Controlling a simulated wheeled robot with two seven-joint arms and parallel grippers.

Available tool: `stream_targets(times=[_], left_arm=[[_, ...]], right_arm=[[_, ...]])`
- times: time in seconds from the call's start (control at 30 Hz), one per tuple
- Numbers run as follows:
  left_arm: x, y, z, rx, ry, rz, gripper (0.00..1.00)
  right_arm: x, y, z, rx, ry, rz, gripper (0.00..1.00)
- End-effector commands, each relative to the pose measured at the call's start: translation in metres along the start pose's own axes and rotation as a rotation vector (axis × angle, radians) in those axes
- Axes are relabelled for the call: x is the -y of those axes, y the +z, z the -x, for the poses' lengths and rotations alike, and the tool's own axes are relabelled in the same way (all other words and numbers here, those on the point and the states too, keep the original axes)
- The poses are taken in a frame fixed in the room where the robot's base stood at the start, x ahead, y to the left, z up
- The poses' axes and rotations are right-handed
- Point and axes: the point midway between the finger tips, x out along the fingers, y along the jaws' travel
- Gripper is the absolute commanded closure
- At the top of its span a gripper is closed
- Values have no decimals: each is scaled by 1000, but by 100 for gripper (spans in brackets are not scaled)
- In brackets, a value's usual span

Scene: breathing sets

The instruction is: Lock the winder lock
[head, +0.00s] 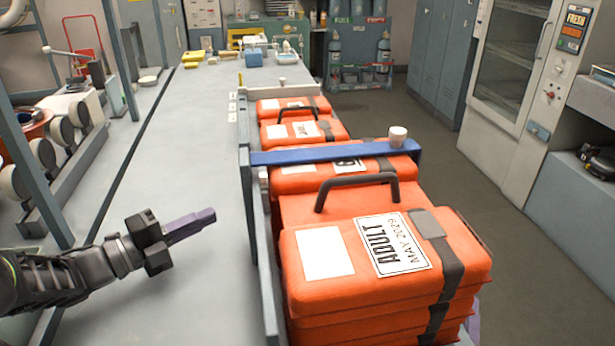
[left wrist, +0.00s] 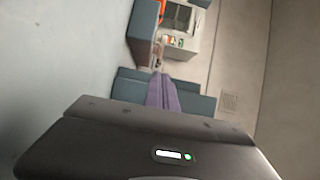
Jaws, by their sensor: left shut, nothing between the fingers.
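A machine with a crank-like lever (head: 68,52) and a pale body stands at the left, and it may be the winder. I cannot make out which part is its lock. My left gripper (head: 212,214) is over the grey bench, with its purple fingers closed together, empty, and pointing right. The fingers also show in the left wrist view (left wrist: 162,93). They are apart from the machine. A small purple piece (head: 472,328) at the lower right looks like my right gripper's tip; the orange case hides most of it.
Orange cases (head: 325,253) stand in a row in a rack, under a blue bar (head: 330,154) with a white knob. The bench (head: 170,140) is clear in the middle.

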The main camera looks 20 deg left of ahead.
Motion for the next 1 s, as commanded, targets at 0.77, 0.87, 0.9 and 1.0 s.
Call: stream_targets(times=[0.77,0.87,0.9,1.0], left_arm=[[0,-1,-57,-4,0,1,100],[0,-1,-78,-4,-1,2,100],[0,-1,-87,-4,-1,1,100],[0,1,-105,-2,0,3,100]], right_arm=[[-4,-1,-2,0,0,0,100],[-5,-1,-2,0,0,0,100],[-5,-1,-2,0,0,0,100],[-6,-1,-3,0,0,0,100]])
